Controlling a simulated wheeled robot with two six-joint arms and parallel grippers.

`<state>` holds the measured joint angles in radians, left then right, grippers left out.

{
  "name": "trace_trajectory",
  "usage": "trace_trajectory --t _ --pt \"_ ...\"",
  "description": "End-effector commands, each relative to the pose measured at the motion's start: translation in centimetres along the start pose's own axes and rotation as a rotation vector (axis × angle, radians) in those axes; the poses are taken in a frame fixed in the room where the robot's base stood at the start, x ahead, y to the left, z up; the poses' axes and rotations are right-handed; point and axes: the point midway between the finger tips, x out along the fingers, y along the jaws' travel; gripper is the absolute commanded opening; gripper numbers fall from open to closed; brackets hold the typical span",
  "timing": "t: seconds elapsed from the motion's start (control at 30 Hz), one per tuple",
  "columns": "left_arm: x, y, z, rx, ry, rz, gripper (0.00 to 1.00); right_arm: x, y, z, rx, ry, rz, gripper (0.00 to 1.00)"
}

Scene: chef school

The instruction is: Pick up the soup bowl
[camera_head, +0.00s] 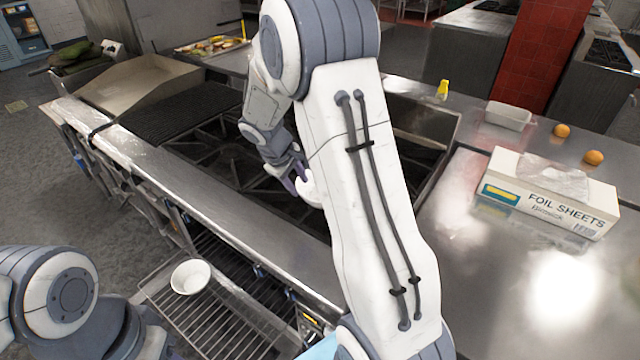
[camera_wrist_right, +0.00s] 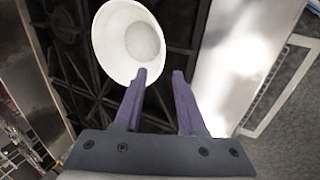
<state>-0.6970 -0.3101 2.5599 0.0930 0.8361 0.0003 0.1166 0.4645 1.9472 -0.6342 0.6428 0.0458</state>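A white round bowl (camera_wrist_right: 110,45) shows in the right wrist view, just past my right gripper (camera_wrist_right: 160,73). Its two purple fingers are apart. The left fingertip overlaps the bowl's lower rim in the picture; I cannot tell whether it touches. The right fingertip is beside the rim. In the head view my right gripper (camera_head: 294,182) is low over the stove, with a white bowl (camera_head: 308,188) beside it, partly hidden by my arm. Another white bowl (camera_head: 190,277) sits on the wire rack. My left arm is at the lower left; its gripper is not visible.
The black stove grates (camera_head: 215,150) lie under my right arm, with a steel front ledge (camera_head: 210,185). The wire rack (camera_head: 215,320) juts out below. On the right counter are a foil box (camera_head: 545,200), a white tray (camera_head: 508,116), a yellow bottle (camera_head: 443,88) and two orange fruits (camera_head: 593,157).

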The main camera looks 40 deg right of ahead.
Motion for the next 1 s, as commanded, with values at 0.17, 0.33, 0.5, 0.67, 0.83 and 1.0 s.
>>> trace_trajectory --t 0.17,0.33,0.5,0.67,0.83,1.0 --pt "-0.3 0.0 0.0 0.000 0.000 0.000 0.50 3.0 0.0 0.2 -0.001 -0.006 -0.002 0.40" --pt "-0.4 0.0 0.0 0.000 0.000 0.000 0.50 4.5 0.0 0.1 0.000 -0.003 -0.002 0.40" --pt "-1.1 0.1 -0.1 0.000 0.000 0.000 0.50 6.2 -0.1 0.5 -0.002 -0.006 -0.004 0.40" --pt "-1.4 0.1 -0.1 -0.001 0.000 0.000 0.50 8.7 -0.1 0.6 -0.002 -0.005 -0.004 0.40" --pt "-1.5 0.1 -0.1 -0.001 0.000 0.000 0.50 9.7 -0.1 0.5 -0.001 0.000 -0.003 0.40" --pt "-1.4 0.1 -0.1 -0.001 0.000 0.000 0.50 9.7 -0.1 0.5 -0.001 0.000 -0.003 0.40"
